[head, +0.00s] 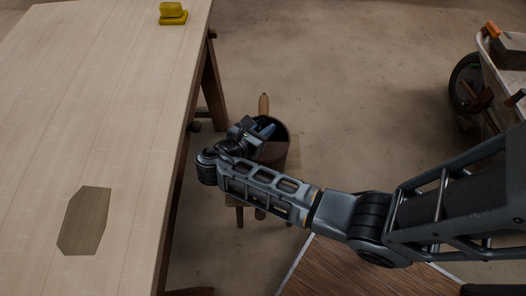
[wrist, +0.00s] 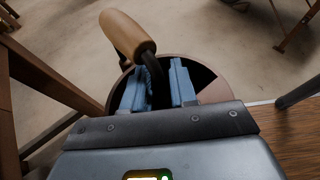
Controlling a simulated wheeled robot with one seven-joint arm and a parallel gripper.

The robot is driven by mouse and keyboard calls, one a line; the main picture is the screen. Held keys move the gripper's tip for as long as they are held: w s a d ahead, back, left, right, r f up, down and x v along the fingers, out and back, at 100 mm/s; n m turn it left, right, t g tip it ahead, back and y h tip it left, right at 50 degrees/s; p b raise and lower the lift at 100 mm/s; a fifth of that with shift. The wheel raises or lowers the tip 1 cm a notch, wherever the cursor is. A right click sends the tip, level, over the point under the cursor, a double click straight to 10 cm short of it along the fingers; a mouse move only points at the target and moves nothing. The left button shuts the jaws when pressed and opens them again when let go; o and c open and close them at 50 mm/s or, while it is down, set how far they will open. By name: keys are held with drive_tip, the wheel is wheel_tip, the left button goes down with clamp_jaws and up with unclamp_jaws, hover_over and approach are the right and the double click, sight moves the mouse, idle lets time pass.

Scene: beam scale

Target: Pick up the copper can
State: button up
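The copper can (head: 283,127) is a round, brown, open-topped vessel beside the workbench, apparently on a small wooden stool (head: 239,199). My arm covers part of it in the head view. Its rim and dark inside show in the wrist view (wrist: 212,88). A wooden handle (head: 263,104) with a dark neck rises at the can; it shows large in the wrist view (wrist: 127,36). I cannot tell whether it is part of the can. My gripper (wrist: 160,82) is over the can's mouth, its blue fingers apart, with the dark neck seen between or just beyond them.
A pale wooden workbench (head: 120,110) fills the left, close to my gripper. On it are a yellow object (head: 173,13) and a flat grey-brown board (head: 85,221). A wheelbarrow (head: 500,60) stands at the right.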

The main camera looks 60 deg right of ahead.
clamp_jaws()
drive_tip(key=shift+r, duration=0.1)
idle(1.0)
